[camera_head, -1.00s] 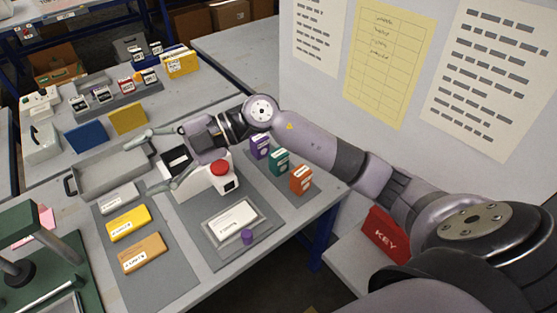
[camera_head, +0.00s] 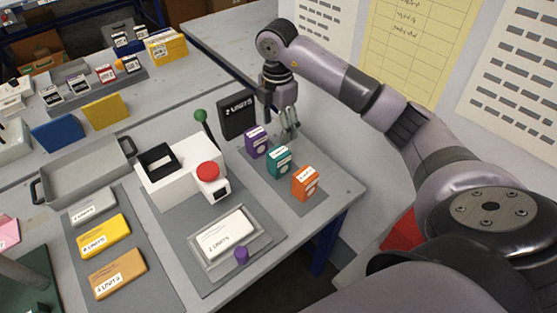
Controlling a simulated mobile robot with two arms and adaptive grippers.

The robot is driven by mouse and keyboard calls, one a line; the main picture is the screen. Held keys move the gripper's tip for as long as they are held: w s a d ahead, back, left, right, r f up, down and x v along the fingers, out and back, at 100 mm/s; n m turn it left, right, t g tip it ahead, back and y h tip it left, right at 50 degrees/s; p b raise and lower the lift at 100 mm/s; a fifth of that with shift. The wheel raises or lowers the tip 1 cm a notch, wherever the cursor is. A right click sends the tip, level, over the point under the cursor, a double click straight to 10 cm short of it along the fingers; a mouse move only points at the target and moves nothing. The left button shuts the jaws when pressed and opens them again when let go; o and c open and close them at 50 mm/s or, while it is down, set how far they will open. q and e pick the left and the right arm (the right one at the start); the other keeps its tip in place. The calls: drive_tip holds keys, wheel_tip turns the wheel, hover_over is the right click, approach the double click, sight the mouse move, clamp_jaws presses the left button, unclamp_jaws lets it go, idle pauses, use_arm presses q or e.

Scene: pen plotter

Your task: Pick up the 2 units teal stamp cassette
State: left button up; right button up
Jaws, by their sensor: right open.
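The teal stamp cassette (camera_head: 279,163) stands upright in a row on a grey mat, between a purple cassette (camera_head: 257,141) and an orange cassette (camera_head: 305,183). Its label is too small to read. My right gripper (camera_head: 280,121) is open and empty, pointing down just behind the purple and teal cassettes. Its fingers look higher than the cassettes, though the exact gap cannot be told. My left gripper is not in view.
A white machine with a red button (camera_head: 208,171) and green-knobbed lever stands left of the cassettes. A dark "2 UNITS" sign (camera_head: 237,117) stands behind it. A framed card (camera_head: 222,235) lies in front. A grey tray (camera_head: 85,170) is at left.

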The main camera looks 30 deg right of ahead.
sight(279, 152)
wheel_tip(279, 152, down, 6)
drive_tip(key=shift+f+p, duration=0.1)
drive_tip(key=shift+p, duration=0.35)
wheel_tip(279, 152, down, 4)
drive_tip(key=shift+s+f+p, duration=0.15)
drive_tip(key=shift+p, duration=0.65)
drive_tip(key=shift+f, duration=0.45)
drive_tip(key=shift+c, duration=0.5)
drive_tip(key=shift+d, duration=0.1)
drive_tip(key=c, duration=1.2)
drive_tip(key=shift+r, duration=0.1)
